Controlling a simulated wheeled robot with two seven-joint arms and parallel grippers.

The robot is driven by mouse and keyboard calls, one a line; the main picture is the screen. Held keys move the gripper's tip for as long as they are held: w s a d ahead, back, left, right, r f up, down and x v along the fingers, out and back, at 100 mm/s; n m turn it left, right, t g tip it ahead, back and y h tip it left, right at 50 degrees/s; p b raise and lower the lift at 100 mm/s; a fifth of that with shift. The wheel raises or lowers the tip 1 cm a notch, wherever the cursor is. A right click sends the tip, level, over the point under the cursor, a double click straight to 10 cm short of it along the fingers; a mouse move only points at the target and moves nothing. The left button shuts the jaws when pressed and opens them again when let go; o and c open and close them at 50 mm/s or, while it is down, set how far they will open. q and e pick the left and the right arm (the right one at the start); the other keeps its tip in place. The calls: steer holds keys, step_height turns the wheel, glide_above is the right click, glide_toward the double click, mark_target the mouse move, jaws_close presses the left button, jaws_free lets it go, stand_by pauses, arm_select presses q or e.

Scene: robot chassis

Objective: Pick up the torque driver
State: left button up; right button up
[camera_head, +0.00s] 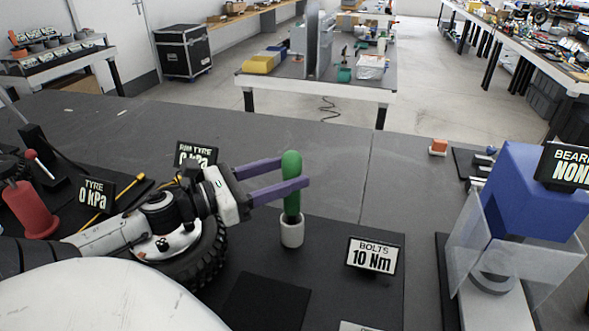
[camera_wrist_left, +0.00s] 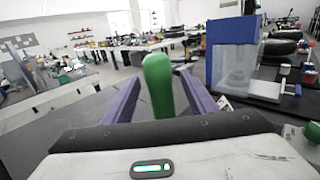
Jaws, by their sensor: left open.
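The torque driver (camera_head: 291,185) has a green handle and stands upright in a small white cup-shaped holder (camera_head: 291,231) on a dark mat. My left gripper (camera_head: 304,172) comes in from the left with its two purple fingers open, one on each side of the green handle. In the left wrist view the green handle (camera_wrist_left: 158,85) stands between the two open fingers (camera_wrist_left: 160,90), with visible gaps on both sides. The driver's lower end is hidden inside the holder. My right gripper is not in view.
A "BOLTS 10 Nm" sign (camera_head: 373,256) stands right of the holder. A tyre (camera_head: 205,262) lies beneath my left arm. A blue press with a clear guard (camera_head: 520,200) stands at the right. The bench behind the driver is mostly clear.

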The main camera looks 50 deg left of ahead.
arm_select(q)
steer(key=shift+x, duration=2.85)
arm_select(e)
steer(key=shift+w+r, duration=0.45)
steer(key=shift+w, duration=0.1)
arm_select(q)
steer(key=c, duration=1.3)
steer(key=shift+o, duration=0.2)
step_height(320, 180, up, 10)
steer(key=p, duration=0.3)
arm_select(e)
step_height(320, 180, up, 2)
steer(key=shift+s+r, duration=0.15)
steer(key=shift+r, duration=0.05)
